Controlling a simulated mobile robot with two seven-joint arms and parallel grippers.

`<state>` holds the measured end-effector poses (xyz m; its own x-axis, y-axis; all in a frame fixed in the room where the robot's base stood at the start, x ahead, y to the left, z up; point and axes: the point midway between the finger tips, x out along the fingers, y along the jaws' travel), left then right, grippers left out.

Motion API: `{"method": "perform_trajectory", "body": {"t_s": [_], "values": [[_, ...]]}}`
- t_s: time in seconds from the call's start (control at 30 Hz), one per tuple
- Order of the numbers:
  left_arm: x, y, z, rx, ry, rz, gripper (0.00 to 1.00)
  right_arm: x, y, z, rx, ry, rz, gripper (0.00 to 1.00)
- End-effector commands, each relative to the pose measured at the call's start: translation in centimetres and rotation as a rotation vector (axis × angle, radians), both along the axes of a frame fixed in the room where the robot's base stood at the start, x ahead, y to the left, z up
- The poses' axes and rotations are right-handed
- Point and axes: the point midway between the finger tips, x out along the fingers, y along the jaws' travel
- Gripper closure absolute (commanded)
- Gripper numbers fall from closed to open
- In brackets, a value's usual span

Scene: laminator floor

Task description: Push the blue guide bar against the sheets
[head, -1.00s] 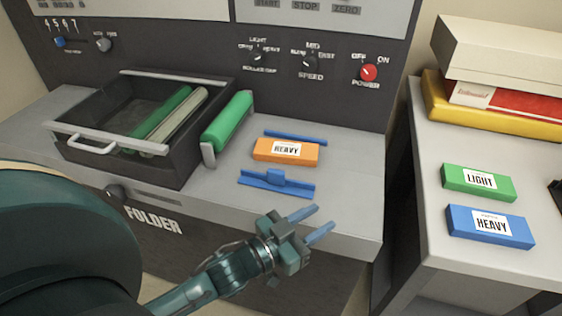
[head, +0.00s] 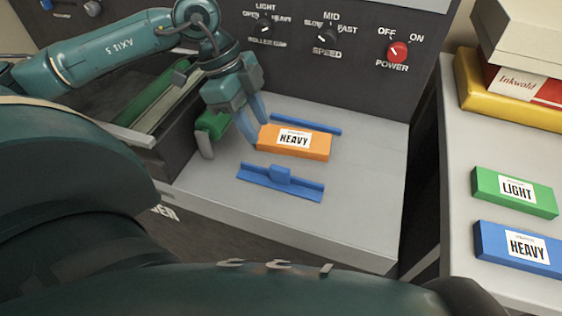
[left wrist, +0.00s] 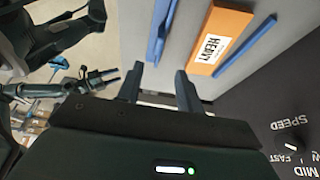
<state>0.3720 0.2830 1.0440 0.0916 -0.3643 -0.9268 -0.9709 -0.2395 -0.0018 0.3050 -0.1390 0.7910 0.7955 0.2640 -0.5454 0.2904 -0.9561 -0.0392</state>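The blue guide bar (head: 281,183) with its raised middle block lies on the grey deck, in front of the orange HEAVY pack (head: 315,145). A strip of bare deck separates them. A second, plain blue bar (head: 305,124) runs behind the pack. My left gripper (head: 251,138) is over the deck at the left end of the pack, fingers pointing down. In the left wrist view, its two fingers (left wrist: 160,82) are apart with nothing between them; the guide bar (left wrist: 160,30) shows beyond. A small dark gripper at the left of that view seems to be my right one.
The control panel with the red power knob (head: 397,51) rises behind. A side table at right holds a green LIGHT pack (head: 514,191) and a blue HEAVY pack (head: 517,248).

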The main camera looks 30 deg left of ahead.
Motion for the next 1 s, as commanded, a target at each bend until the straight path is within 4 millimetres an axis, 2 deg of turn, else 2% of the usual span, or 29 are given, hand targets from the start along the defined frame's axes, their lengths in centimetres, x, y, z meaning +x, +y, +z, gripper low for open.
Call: {"method": "perform_trajectory", "body": {"t_s": [0.4,0.6,0.8,1.0], "values": [[0.6,-3.3,-7.5,-0.009,0.004,-0.007,0.64,-0.1,-0.2,0.2,-0.004,0.008,-0.002,0.41],[0.9,-4.4,-10.3,-0.009,0.002,-0.006,0.64,-0.3,-0.4,-0.1,-0.01,0.018,-0.005,0.41],[1.0,-4.8,-11.4,-0.007,0.001,-0.007,0.64,-0.3,-0.5,-0.3,-0.01,0.024,-0.009,0.41],[1.0,-4.8,-11.5,-0.007,0.0,-0.007,0.64,-0.3,-0.5,-0.2,-0.01,0.024,-0.01,0.41]]}}
